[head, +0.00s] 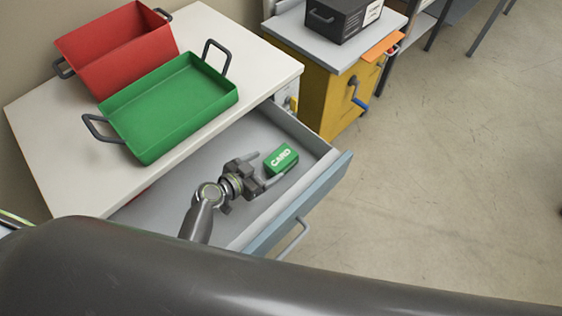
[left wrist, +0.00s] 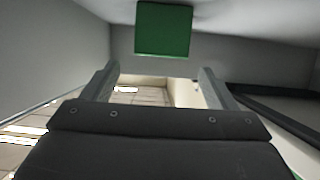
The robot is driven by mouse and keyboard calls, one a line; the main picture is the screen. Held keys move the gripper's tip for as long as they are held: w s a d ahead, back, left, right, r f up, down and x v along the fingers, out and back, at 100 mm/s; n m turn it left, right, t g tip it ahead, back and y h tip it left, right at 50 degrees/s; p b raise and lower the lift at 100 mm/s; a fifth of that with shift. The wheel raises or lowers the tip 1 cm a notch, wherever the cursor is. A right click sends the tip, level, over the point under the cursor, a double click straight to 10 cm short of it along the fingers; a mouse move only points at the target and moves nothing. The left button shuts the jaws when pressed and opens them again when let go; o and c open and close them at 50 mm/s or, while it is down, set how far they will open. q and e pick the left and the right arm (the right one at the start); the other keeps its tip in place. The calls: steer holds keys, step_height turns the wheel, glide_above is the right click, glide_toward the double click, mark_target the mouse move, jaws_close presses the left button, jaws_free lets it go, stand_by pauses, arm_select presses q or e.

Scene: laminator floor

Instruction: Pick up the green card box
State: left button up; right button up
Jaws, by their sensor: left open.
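The green card box (head: 281,158), with white "CARD" lettering, lies in the open drawer (head: 190,181) near its far right end in the head view. My left gripper (head: 268,170) is open inside the drawer, its fingers pointing toward the box. In the left wrist view, the green box (left wrist: 163,30) shows beyond and above the two parted fingers (left wrist: 158,75), with nothing between them. Box and fingers look close in the head view, but I cannot tell if they touch. My right gripper is not in view.
A green tray (head: 170,104) and a red tray (head: 118,50), both with dark handles, stand on the white top (head: 262,68) above the drawer. A yellow cabinet (head: 310,85) carries a black box (head: 342,20). The floor (head: 440,150) at right is clear.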

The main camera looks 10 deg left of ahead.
mark_target(278, 160)
arm_select(q)
steer(key=shift+b+x, duration=0.6)
steer(key=shift+x, duration=3.2)
steer(key=shift+f, duration=0.1)
steer(key=shift+c, duration=0.4)
steer(key=c, duration=1.1)
